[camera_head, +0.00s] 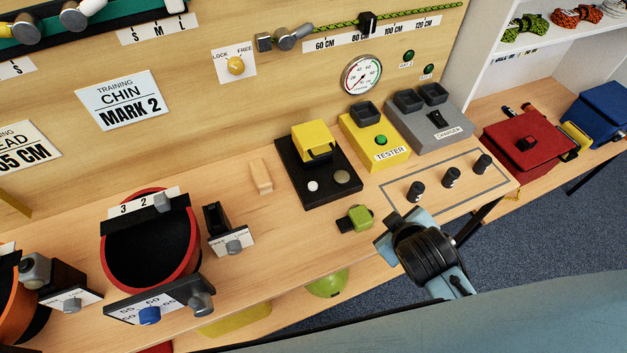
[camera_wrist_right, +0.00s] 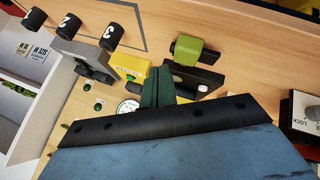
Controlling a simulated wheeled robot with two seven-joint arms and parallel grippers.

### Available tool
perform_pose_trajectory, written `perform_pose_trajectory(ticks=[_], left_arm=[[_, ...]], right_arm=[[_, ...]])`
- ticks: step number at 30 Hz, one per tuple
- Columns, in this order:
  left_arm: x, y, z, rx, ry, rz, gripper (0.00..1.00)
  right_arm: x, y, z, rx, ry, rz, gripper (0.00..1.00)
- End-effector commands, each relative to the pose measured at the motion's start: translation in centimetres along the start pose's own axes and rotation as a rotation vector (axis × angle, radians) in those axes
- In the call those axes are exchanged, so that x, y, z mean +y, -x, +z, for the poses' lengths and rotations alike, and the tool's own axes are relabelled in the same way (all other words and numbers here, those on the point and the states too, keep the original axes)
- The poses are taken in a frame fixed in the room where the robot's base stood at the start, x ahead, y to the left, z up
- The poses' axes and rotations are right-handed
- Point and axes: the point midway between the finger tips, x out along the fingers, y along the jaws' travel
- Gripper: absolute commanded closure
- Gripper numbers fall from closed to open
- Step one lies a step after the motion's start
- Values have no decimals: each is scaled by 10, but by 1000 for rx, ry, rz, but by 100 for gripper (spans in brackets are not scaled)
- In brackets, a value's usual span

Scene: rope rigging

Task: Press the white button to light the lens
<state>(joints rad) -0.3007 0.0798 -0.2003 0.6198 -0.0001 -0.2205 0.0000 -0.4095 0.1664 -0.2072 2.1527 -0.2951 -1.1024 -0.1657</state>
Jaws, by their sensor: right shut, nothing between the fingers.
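The white button (camera_head: 313,186) is a small round cap on a black base plate (camera_head: 318,195) on the bench. A grey round lens (camera_head: 341,177) sits beside it on the same plate and looks unlit. A yellow box (camera_head: 312,142) stands on the plate behind them. My right gripper hangs over the bench's front edge, right of and nearer than the plate; its fingertips are hidden in the head view. In the right wrist view its fingers (camera_wrist_right: 158,88) are together and empty, partly covering what lies beyond. My left gripper is not in view.
A green-and-black clip-like object (camera_head: 356,218) lies between the plate and my right gripper. The yellow tester (camera_head: 374,140), grey charger (camera_head: 430,122) and several black knobs stand to the right. A wooden block (camera_head: 261,176) and red-rimmed bin (camera_head: 150,245) are left.

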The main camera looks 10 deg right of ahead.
Motion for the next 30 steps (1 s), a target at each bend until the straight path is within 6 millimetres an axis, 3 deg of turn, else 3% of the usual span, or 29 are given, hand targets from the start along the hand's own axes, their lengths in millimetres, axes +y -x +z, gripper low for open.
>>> perform_pose_trajectory(ticks=[6,11,15,17,20,23,24,30], left_arm=[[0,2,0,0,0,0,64],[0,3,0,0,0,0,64],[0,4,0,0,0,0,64],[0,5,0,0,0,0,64],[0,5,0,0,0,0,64],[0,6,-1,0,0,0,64],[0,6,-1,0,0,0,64],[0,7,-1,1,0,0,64]], right_arm=[[54,5,-95,286,381,317,100],[68,25,-191,550,875,662,100],[40,50,-261,764,1435,995,100],[18,55,-279,840,1694,1127,100],[-18,48,-290,940,2149,1315,100],[-43,23,-280,1007,2606,1430,100],[-48,11,-273,-928,-2516,-1313,100],[-37,-44,-234,-678,-2175,-865,100]])
